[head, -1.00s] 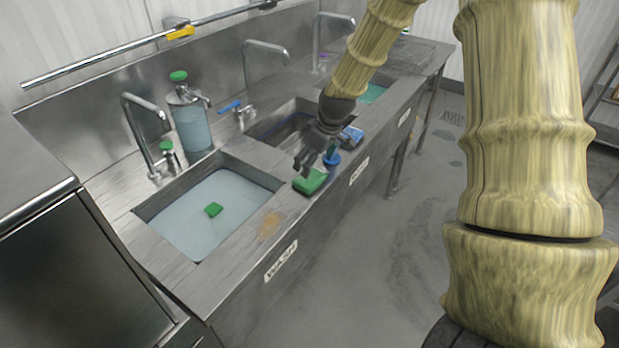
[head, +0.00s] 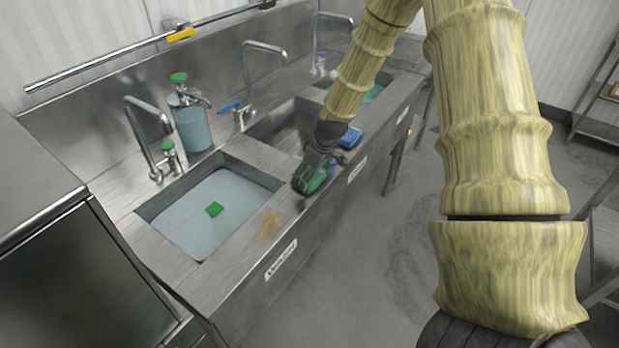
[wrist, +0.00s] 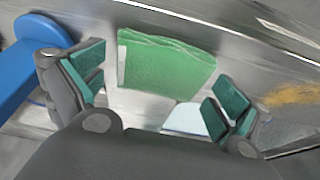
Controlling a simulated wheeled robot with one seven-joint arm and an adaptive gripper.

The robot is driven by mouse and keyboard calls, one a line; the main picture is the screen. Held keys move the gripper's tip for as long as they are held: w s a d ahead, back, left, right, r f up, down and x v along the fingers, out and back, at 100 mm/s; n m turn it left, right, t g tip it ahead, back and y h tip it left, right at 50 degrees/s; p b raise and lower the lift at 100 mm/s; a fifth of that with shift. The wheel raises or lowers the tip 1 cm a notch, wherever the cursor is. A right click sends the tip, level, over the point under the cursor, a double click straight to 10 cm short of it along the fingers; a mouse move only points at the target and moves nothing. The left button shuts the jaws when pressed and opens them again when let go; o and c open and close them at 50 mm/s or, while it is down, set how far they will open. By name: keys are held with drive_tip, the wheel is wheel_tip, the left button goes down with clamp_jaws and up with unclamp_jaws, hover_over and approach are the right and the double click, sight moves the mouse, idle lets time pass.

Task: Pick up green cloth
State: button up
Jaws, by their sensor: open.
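A green cloth (head: 317,181) lies on the steel counter's front ledge, partly hidden by my gripper in the head view. In the wrist view, the green cloth (wrist: 165,65) is a folded, thick block beyond and between my fingers. My gripper (wrist: 160,98) is open, with teal pads on both fingers, and I see nothing held. In the head view, my gripper (head: 306,183) is low at the cloth. Whether a finger touches it, I cannot tell.
A blue object (wrist: 30,72) is close beside my left finger in the wrist view. A blue sponge-like block (head: 350,137) lies farther along the ledge. A brown stain (head: 270,224) marks the counter near the wash sink (head: 148,213). Taps and a soap bottle (head: 193,130) stand behind.

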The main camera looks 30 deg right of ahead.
drive_tip(key=shift+f, duration=0.15)
drive_tip(key=shift+c, duration=0.2)
drive_tip(key=c, duration=0.7)
drive_tip(key=shift+o, duration=0.2)
